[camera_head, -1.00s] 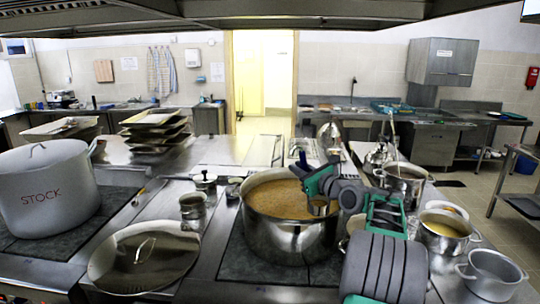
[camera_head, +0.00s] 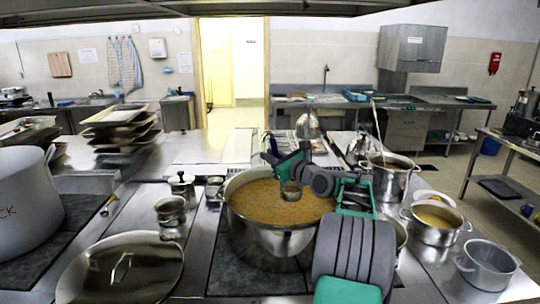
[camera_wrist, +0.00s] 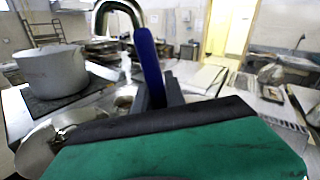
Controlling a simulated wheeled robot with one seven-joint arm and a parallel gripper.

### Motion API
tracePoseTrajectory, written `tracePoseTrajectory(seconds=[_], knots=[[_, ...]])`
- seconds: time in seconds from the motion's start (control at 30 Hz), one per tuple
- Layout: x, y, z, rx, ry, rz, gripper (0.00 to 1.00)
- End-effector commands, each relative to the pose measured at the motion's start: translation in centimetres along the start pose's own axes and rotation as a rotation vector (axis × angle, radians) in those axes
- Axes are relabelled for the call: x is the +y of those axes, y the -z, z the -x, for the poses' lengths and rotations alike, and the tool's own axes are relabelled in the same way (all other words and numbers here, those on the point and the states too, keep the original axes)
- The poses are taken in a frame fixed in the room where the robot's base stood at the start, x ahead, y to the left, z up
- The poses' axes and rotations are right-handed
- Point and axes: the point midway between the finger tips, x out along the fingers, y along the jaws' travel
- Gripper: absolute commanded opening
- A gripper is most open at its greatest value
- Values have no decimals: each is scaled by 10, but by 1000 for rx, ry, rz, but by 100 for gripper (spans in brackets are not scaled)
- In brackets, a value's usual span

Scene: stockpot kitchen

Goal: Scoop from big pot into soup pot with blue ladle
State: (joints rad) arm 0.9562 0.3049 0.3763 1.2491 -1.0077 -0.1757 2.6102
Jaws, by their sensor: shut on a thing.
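The big pot (camera_head: 270,236) is a wide steel pot of brown soup on the dark hob, in the middle of the head view. My gripper (camera_head: 277,158) is over its far rim, shut on the blue ladle. The ladle's small metal bowl (camera_head: 291,191) shows against the soup; I cannot tell whether it touches the surface or what it holds. In the wrist view the ladle's blue handle (camera_wrist: 149,65) rises from the jaws to a metal hook. A steel pot with yellowish soup (camera_head: 437,232) stands to the right; I cannot tell whether it is the soup pot.
A steel pot (camera_head: 390,182) with a long utensil in it stands behind right, and an empty-looking pot (camera_head: 486,268) front right. A lid (camera_head: 120,268) lies front left, beside small stacked tins (camera_head: 171,211). The large stockpot (camera_head: 22,215) is at the left edge.

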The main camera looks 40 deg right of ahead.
Motion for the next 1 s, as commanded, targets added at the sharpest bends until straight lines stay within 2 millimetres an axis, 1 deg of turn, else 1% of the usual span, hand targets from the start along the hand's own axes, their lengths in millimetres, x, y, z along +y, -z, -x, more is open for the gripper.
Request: tracePoseTrajectory(seconds=[0.17, 0.37, 0.6, 0.67, 1.0], knots=[[3, -3, -2, -3, -5, 3, 0], [4, 6, -1, -2, -3, 2, 0], [9, 31, 0, -2, -1, 2, 0], [10, 34, 0, -2, -1, 1, 0], [18, 73, -1, -1, 0, 0, 0]])
